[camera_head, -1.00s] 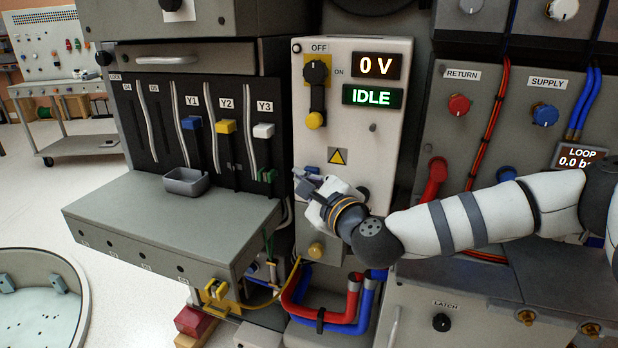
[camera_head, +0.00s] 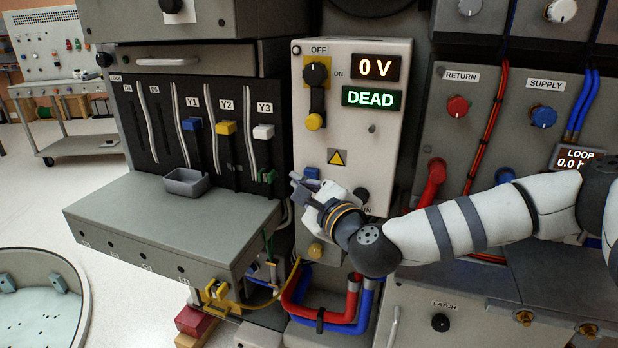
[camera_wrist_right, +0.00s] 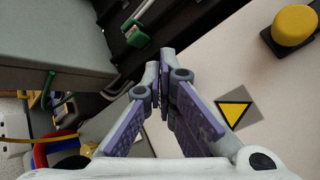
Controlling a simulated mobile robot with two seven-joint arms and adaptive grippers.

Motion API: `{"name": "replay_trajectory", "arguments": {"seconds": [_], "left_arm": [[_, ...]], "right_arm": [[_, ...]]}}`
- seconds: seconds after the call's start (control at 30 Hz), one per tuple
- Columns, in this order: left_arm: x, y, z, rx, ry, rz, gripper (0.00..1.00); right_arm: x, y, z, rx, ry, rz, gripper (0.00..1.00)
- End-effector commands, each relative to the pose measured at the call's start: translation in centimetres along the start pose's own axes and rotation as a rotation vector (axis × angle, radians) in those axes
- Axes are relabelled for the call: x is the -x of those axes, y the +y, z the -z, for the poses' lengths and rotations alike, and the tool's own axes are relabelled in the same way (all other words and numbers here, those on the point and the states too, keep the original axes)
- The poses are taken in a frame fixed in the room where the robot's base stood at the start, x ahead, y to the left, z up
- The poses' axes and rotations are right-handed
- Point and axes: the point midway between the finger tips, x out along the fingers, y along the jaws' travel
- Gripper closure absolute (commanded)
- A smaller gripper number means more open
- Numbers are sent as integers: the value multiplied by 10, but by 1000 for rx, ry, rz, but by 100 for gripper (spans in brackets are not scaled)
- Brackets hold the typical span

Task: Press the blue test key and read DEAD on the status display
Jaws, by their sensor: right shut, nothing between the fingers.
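The status display (camera_head: 371,98) on the beige power panel (camera_head: 390,150) reads DEAD in green. The voltage display (camera_head: 376,67) above it reads 0 V. The blue test key (camera_head: 312,172) sits low on the panel, left of the yellow warning triangle; only its top shows above my right gripper. My right gripper (camera_head: 298,186) is shut and empty, just below and in front of the key. In the right wrist view its fingertips (camera_wrist_right: 158,80) meet near the panel's left edge, and the key is not visible there. My left gripper is not in view.
The switch (camera_head: 316,75) above points to OFF. A grey ledge (camera_head: 150,215) with a small tray (camera_head: 186,182) lies left of the panel. Red and blue hoses (camera_head: 320,318) hang below. The loop panel (camera_head: 500,110) stands right, behind my arm.

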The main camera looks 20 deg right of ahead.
Motion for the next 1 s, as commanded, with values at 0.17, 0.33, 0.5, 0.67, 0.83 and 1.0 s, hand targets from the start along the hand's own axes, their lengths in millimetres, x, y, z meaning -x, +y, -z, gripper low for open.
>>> {"name": "replay_trajectory", "arguments": {"seconds": [0.17, 0.33, 0.5, 0.67, 0.83, 1.0], "left_arm": [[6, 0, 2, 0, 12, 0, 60], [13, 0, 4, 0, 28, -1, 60], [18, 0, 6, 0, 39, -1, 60], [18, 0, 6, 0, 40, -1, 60], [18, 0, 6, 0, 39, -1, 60], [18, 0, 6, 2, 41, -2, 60]], "right_arm": [[10, 6, -10, 0, -3, 0, 100], [26, 17, -22, 0, -5, -1, 100], [39, 27, -30, 0, -3, 0, 100], [42, 30, -31, 0, -1, 0, 100], [42, 30, -30, 0, 0, 0, 100], [43, 34, -30, 6, 0, -9, 100]]}}
